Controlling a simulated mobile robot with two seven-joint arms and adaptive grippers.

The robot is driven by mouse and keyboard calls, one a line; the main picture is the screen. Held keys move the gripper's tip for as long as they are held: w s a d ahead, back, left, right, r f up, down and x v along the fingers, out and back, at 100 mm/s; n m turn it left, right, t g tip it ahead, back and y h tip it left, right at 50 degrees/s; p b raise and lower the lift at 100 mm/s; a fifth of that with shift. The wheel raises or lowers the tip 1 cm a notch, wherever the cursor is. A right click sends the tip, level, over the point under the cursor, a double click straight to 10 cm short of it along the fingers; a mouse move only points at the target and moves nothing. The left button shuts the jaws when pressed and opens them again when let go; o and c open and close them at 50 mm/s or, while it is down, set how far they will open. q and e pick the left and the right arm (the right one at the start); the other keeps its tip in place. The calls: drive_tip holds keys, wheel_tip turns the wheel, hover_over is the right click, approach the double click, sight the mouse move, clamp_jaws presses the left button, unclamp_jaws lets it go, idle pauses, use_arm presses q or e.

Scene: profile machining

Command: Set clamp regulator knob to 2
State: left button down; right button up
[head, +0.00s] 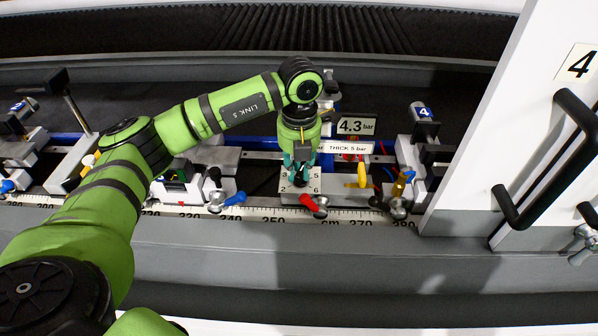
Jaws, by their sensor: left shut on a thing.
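My left gripper (298,172) points down at the regulator block in the middle of the machine bed. Its teal fingers are shut on a small dark knob, which I take to be the clamp regulator knob (298,178); the fingers hide most of it. The block's metal plate (316,186) shows beside the fingers. A display (356,126) behind it reads 4.3 bar, and a label (349,147) reads THICK 5 bar, partly covered by my gripper. I cannot read any setting on the knob. My right gripper is not in view.
A red lever (313,206) sits just in front of the block, and a yellow handle (362,175) to its right. A white door (484,140) with a black handle (552,160) stands at right. A ruler (275,214) runs along the front.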

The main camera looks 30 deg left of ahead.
use_arm(q)
drive_tip(key=n, duration=0.6)
drive_tip(key=shift+s+d, duration=0.1)
drive_tip(key=shift+d, duration=0.2)
drive_tip(key=n, duration=0.4)
drive_tip(key=shift+f+n+p, duration=0.1)
drive_tip(key=shift+n+p, duration=0.2)
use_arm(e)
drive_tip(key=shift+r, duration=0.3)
